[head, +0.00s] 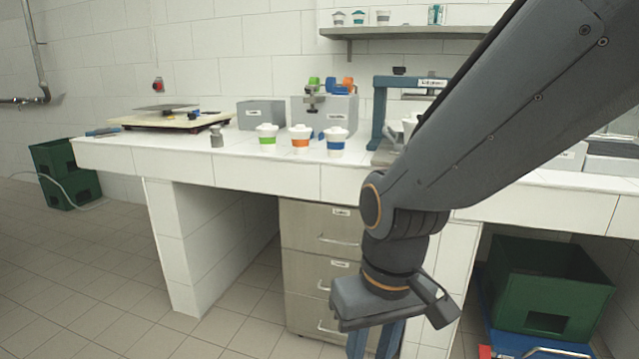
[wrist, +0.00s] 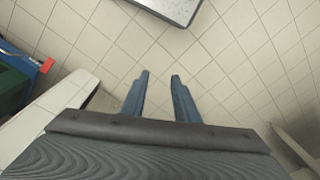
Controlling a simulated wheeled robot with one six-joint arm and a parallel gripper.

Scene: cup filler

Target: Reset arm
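My arm reaches in from the upper right of the head view and bends down at its wrist in front of the counter. My gripper (head: 375,340) hangs below the counter top, in front of the drawer unit, pointing at the floor. In the wrist view my gripper (wrist: 160,80) shows two blue-grey fingers that stand apart, with only floor tiles between them. It is open and empty.
Three lidded cups, green (head: 267,137), orange (head: 300,138) and blue (head: 336,141), stand on the white counter (head: 240,172). Drawers (head: 312,240) stand underneath. A green crate (head: 550,285) is at lower right. The tiled floor at left is free.

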